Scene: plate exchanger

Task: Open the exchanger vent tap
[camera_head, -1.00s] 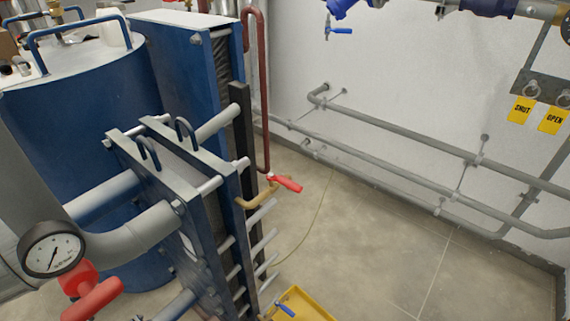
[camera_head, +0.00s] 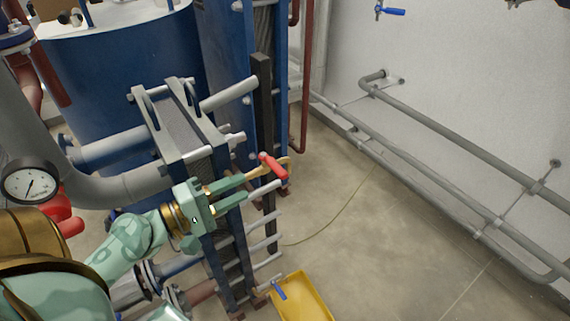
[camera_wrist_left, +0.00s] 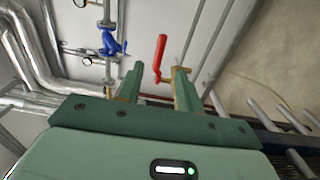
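The vent tap has a red lever handle (camera_head: 272,166) on a brass body, beside the front plate stack of the exchanger (camera_head: 188,130). In the head view the lever slants down to the right. In the left wrist view the red lever (camera_wrist_left: 159,56) shows between and beyond the fingertips. My left gripper (camera_head: 246,185) is open, its green fingers pointing at the tap from the left. It also shows in the left wrist view (camera_wrist_left: 156,78), with a clear gap between the fingers. I cannot tell whether a finger touches the brass body. My right gripper is out of view.
A yellow tray (camera_head: 318,297) stands on the floor below a blue-handled tap (camera_head: 279,290). Tie bars stick out below the vent tap. A pressure gauge (camera_head: 30,181) is at the left. Grey pipes (camera_head: 450,140) run along the wall. Floor between is clear.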

